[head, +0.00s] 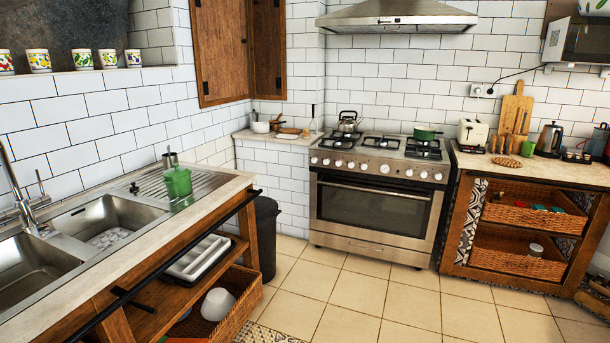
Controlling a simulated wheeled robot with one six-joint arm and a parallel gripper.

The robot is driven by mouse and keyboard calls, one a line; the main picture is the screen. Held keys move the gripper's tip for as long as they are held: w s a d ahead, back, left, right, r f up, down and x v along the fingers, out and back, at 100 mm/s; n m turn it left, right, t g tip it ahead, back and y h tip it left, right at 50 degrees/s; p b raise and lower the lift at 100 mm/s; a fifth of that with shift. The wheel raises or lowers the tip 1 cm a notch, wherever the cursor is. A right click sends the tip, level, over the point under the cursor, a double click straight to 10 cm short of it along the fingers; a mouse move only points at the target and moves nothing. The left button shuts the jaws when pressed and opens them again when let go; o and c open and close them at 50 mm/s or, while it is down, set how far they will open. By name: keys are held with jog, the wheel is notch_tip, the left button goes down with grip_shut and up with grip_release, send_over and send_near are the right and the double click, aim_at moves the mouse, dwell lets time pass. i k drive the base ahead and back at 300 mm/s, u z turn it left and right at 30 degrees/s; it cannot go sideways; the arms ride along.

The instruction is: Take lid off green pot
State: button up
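A small green pot (425,133) stands on the right rear part of the gas stove (383,160), across the room. It seems to have a lid on top, but it is too small and far to see the lid or its knob clearly. A handle seems to stick out to its right. My gripper is not in view.
A metal kettle (347,121) stands on the stove's left rear. A toaster (471,133) and cutting board (514,113) are on the right counter. The sink counter (217,196), with a green container (177,182), fills the left. The tiled floor (375,292) before the stove is clear.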

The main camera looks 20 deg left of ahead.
aim_at(177, 172)
jog(key=u, duration=0.3)
jog(key=i, duration=1.95)
jog(key=u, duration=1.5)
jog(key=i, duration=1.7)
jog(key=u, duration=0.85)
jog(key=i, duration=0.25)
jog(key=u, duration=0.1)
